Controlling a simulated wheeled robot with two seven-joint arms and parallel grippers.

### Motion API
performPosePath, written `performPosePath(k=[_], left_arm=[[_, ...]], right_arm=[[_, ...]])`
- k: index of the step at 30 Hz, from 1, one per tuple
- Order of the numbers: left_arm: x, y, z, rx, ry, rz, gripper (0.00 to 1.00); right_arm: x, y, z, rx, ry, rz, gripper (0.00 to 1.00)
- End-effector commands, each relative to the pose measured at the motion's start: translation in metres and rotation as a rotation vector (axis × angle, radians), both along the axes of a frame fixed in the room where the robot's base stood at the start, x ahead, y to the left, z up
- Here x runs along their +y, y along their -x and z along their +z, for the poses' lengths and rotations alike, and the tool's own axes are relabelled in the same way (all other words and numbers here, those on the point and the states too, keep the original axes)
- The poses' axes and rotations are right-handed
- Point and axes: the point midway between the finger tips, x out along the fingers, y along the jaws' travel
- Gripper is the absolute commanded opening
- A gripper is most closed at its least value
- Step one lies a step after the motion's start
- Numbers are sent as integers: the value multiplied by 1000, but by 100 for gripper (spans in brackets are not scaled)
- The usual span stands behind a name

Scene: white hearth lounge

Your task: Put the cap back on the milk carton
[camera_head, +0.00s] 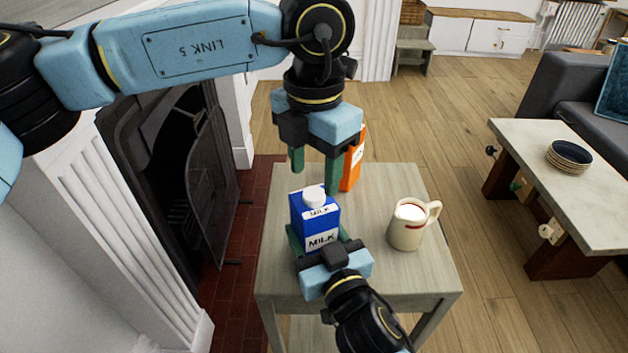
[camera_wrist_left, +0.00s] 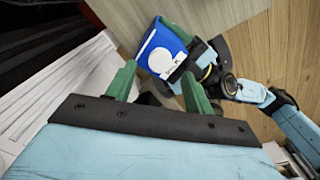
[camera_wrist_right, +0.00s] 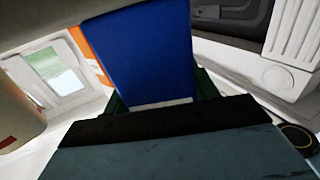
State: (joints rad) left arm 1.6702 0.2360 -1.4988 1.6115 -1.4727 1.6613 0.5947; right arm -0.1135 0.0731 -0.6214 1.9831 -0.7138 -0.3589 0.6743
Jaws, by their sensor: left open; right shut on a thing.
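The blue milk carton (camera_head: 317,225) stands upright near the left front of the small grey table (camera_head: 375,185). A round white cap (camera_head: 314,195) sits on its top; whether it is fully seated I cannot tell. It also shows in the left wrist view (camera_wrist_left: 160,62). My right gripper (camera_head: 320,246) is shut on the carton, one finger on each side. In the right wrist view the carton's blue side (camera_wrist_right: 143,55) stands between its fingers. My left gripper (camera_head: 314,178) is open and empty just above and behind the cap, fingers pointing down.
A cream mug (camera_head: 405,230) stands right of the carton. An orange carton (camera_head: 352,165) stands behind, partly hidden by my left gripper. The fireplace (camera_head: 190,180) is close on the left. A pale table (camera_head: 570,195) with stacked plates (camera_head: 569,156) is at right.

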Motion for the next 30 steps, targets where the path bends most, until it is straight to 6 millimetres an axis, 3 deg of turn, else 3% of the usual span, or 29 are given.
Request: performPosePath(k=[3, 10, 15, 24, 25, 30], left_arm=[[-1, 0, 29, -5, 2, 0, 52], [0, 0, 69, -2, 1, 1, 52], [0, 1, 82, 1, 1, -1, 52], [0, 1, 84, 1, 1, -1, 52], [0, 1, 84, 1, 1, -1, 52], [0, 1, 83, 1, 1, -1, 52]], right_arm=[[0, 0, 0, 0, 0, 0, 0], [0, 0, 0, 0, 0, 0, 0], [0, 0, 0, 0, 0, 0, 0], [0, 0, 0, 0, 0, 0, 0], [0, 0, 0, 0, 0, 0, 61], [0, 0, 0, 0, 0, 0, 83]])
